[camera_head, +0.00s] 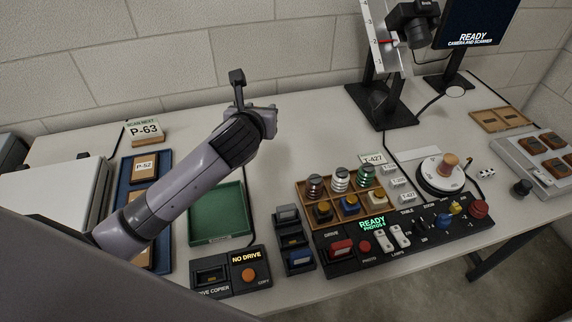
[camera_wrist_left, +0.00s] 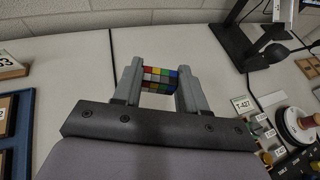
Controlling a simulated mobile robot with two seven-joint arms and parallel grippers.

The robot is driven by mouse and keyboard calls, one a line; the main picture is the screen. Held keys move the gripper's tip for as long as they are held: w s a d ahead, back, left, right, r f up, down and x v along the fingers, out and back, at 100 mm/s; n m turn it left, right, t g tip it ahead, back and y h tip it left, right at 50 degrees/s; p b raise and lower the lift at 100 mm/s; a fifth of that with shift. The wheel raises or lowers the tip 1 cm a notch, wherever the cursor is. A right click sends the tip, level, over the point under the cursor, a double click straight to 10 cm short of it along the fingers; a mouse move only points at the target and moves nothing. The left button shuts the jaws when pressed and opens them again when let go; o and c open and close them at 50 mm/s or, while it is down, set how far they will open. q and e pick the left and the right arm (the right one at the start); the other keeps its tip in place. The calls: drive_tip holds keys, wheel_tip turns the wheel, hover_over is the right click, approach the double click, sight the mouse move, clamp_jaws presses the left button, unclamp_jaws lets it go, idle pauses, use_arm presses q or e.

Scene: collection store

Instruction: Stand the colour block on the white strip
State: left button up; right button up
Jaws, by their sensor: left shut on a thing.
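The colour block (camera_wrist_left: 158,78), a small block of multicoloured squares, is between the two fingers of my left gripper (camera_wrist_left: 160,90) in the left wrist view. The gripper is shut on it. In the head view my left gripper (camera_head: 239,88) is above the back of the table, left of centre, and I cannot make out the block there. The white strip (camera_head: 419,153) lies flat on the table at right of centre, left of the round turntable (camera_head: 441,172). The gripper is well to the left of the strip. My right gripper is not in view.
A camera stand (camera_head: 381,108) rises behind the strip. A wooden tray (camera_head: 302,193) with metal-capped items and a control panel (camera_head: 345,262) stand in front. A green tray (camera_head: 217,213) lies below my left arm. The table between gripper and stand is clear.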

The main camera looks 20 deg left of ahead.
use_arm(q)
drive_tip(key=b, duration=0.2)
hover_over(265, 175)
wheel_tip(265, 175, down, 13)
drive_tip(key=shift+f, duration=0.1)
drive_tip(key=shift+f+b, duration=0.9)
drive_tip(key=shift+f, duration=1.55)
drive_tip(key=shift+f, duration=0.15)
drive_tip(key=o, duration=1)
